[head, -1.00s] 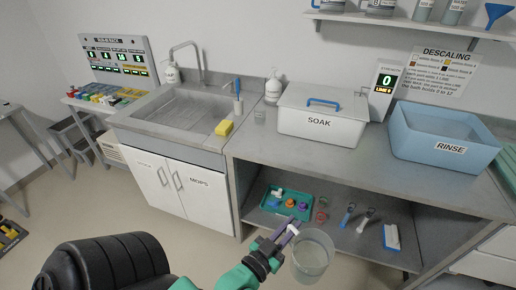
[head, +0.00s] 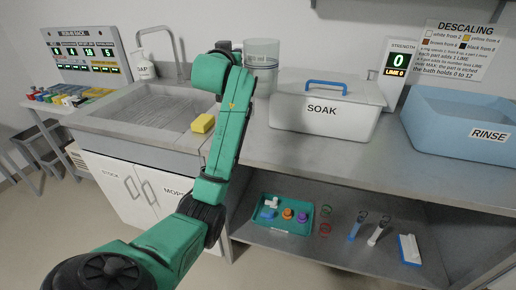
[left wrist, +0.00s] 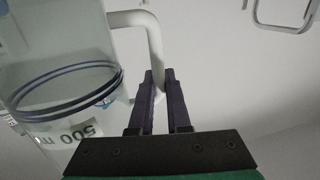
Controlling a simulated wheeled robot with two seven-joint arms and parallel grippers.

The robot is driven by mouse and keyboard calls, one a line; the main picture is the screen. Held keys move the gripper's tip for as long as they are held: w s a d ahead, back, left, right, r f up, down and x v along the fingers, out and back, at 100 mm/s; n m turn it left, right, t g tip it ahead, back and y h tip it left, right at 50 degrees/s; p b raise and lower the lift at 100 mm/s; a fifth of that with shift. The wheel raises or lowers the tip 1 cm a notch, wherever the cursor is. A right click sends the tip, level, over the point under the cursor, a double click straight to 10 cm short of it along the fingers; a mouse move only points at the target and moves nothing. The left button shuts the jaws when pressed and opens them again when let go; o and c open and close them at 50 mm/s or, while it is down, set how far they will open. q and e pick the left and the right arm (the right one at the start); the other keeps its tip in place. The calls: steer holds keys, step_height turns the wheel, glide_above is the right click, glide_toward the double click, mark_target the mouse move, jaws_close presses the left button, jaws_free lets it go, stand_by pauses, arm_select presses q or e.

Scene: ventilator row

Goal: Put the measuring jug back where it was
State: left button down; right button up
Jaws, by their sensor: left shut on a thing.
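The measuring jug (head: 262,54) is clear, with a grey band around it, and stands out against the back wall between the sink and the SOAK box. In the left wrist view the jug (left wrist: 62,65) shows dark rings, a "500 m" label and a pale curved handle (left wrist: 150,38). My left gripper (left wrist: 160,100) is shut on that handle; in the head view the gripper (head: 226,47) is at the jug's left. My arm hides part of the jug's lower end, and I cannot tell if it touches the counter. My right gripper is not in view.
The SOAK box (head: 322,112) with a blue handle is just right of the jug. A yellow sponge (head: 203,123) lies by the sink (head: 150,110). A blue RINSE tub (head: 450,125) is at right. A wall shelf (head: 410,12) crosses the top. The counter front (head: 300,160) is clear.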

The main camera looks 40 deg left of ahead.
arm_select(q)
step_height(320, 180, down, 19)
steer(key=s+b, duration=0.1)
steer(key=shift+a+r, duration=0.15)
steer(key=shift+a, duration=0.25)
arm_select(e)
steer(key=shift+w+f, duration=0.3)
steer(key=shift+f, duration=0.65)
arm_select(q)
steer(key=shift+b, duration=0.3)
steer(key=c, duration=0.9)
jaws_free()
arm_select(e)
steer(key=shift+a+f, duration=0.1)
arm_select(q)
steer(key=b+v, duration=0.1)
steer(key=v, duration=1.1)
steer(key=shift+d, duration=0.15)
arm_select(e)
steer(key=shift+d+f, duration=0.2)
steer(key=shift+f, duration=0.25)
